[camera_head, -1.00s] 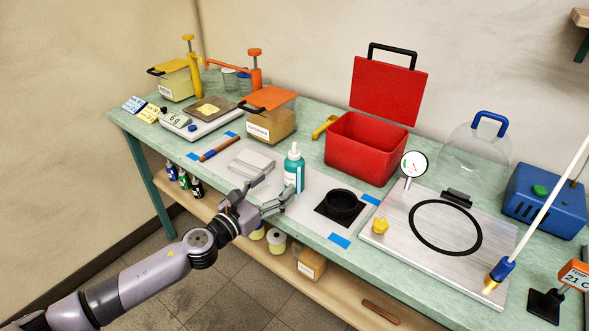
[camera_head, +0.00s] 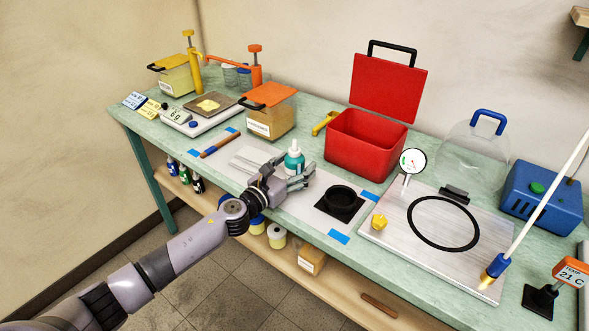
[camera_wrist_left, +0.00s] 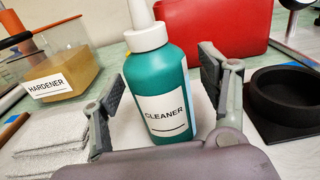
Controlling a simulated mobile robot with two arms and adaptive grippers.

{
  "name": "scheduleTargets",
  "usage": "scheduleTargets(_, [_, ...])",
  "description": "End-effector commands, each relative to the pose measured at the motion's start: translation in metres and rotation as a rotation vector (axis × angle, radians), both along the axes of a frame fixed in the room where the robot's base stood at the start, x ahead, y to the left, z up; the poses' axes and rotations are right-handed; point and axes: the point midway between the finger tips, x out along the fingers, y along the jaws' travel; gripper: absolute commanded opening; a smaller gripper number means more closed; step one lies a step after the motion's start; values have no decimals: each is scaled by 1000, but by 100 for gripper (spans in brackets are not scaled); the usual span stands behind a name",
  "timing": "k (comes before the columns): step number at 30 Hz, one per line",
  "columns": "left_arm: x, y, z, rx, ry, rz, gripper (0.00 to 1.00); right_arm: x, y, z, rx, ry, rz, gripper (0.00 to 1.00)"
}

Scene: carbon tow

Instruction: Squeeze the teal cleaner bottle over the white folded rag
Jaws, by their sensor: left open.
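The teal cleaner bottle (camera_head: 294,160) stands upright on the bench, its lower part hidden behind my gripper in the head view. In the left wrist view the bottle (camera_wrist_left: 160,88) shows its CLEANER label and white nozzle cap. My left gripper (camera_head: 288,174) is open, with one finger on each side of the bottle; a gap shows at the left finger, and I cannot tell whether the right finger touches. My right gripper is not in view.
A black round mould (camera_head: 341,200) sits right of the bottle. A red open box (camera_head: 365,146) stands behind it, and a hardener container (camera_head: 268,117) stands behind left. A metal plate with a dial gauge (camera_head: 400,228) lies further right.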

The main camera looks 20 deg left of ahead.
Motion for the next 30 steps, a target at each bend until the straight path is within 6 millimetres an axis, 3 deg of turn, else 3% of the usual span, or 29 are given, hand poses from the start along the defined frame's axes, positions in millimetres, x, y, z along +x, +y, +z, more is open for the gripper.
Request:
scheduleTargets(26, [0,1,0,0,0,1,12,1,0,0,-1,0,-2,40])
scheduleTargets(30, [0,1,1,0,-1,1,11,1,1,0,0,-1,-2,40])
